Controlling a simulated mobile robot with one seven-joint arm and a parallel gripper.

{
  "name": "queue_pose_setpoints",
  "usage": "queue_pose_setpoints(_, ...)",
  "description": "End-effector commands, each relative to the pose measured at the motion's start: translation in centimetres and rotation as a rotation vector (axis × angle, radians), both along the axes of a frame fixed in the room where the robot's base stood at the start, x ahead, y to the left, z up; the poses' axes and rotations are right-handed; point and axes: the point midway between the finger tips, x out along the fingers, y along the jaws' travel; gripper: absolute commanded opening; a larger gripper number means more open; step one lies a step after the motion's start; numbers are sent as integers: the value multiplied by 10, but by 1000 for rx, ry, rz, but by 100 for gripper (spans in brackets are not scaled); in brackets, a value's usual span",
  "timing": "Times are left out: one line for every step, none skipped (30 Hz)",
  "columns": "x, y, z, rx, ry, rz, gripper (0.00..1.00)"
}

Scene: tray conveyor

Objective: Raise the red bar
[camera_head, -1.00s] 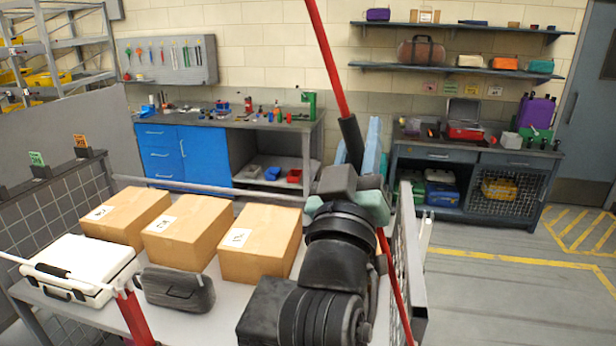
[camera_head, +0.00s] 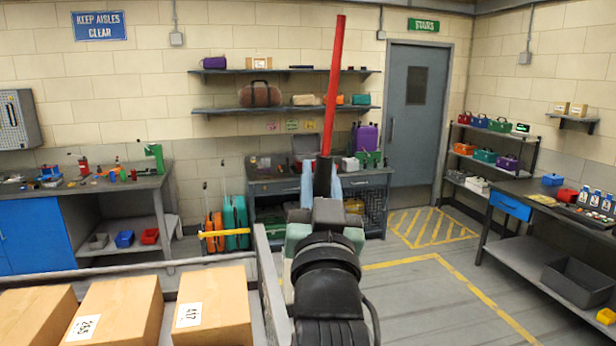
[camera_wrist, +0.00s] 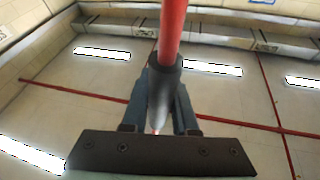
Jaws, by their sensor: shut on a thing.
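The red bar (camera_head: 334,85) stands almost upright in the head view, leaning slightly right at its top. Its black sleeve (camera_head: 323,172) is at its lower visible end. My gripper (camera_head: 325,188) is shut on this sleeve, with light blue fingers on either side. In the wrist view the red bar (camera_wrist: 173,30) rises from the black sleeve (camera_wrist: 162,90), which sits between the fingers of my gripper (camera_wrist: 163,100). Whatever lies below the sleeve is hidden behind my arm in the head view.
Cardboard boxes (camera_head: 215,308) stand at the lower left, beside a grey mesh panel (camera_head: 268,285). A workbench (camera_head: 95,195) is at the left and a dark bench (camera_head: 275,183) lies behind the gripper. A table (camera_head: 560,215) stands at the right. Yellow-marked floor (camera_head: 430,285) is open right of centre.

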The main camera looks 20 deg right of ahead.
Motion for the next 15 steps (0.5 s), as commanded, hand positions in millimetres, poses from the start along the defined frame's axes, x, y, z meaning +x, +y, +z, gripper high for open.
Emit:
queue_pose_setpoints(0, -5, -3, 6, 5, -6, 0)
queue_pose_setpoints(0, -5, -3, 7, 5, -7, 0)
queue_pose_setpoints(0, -5, -3, 7, 6, -7, 0)
queue_pose_setpoints(0, -5, -3, 7, 6, -8, 0)
queue_pose_setpoints(0, -5, -3, 7, 6, -8, 0)
queue_pose_setpoints(0, -6, -3, 6, 7, -8, 0)
queue_pose_setpoints(0, -6, -3, 7, 7, -9, 0)
queue_pose_setpoints(0, -6, -3, 7, 8, -9, 0)
queue_pose_setpoints(0, -6, -3, 7, 8, -10, 34)
queue_pose_setpoints(0, -6, -3, 7, 8, -10, 40)
queue_pose_setpoints(0, -6, -3, 6, 8, -9, 45)
queue_pose_setpoints(0, -6, -3, 6, 7, -9, 52)
queue_pose_setpoints(0, -5, -3, 5, 7, -8, 57)
queue_pose_setpoints(0, -5, -3, 5, 7, -8, 57)
queue_pose_setpoints(0, -5, -3, 5, 6, -8, 57)
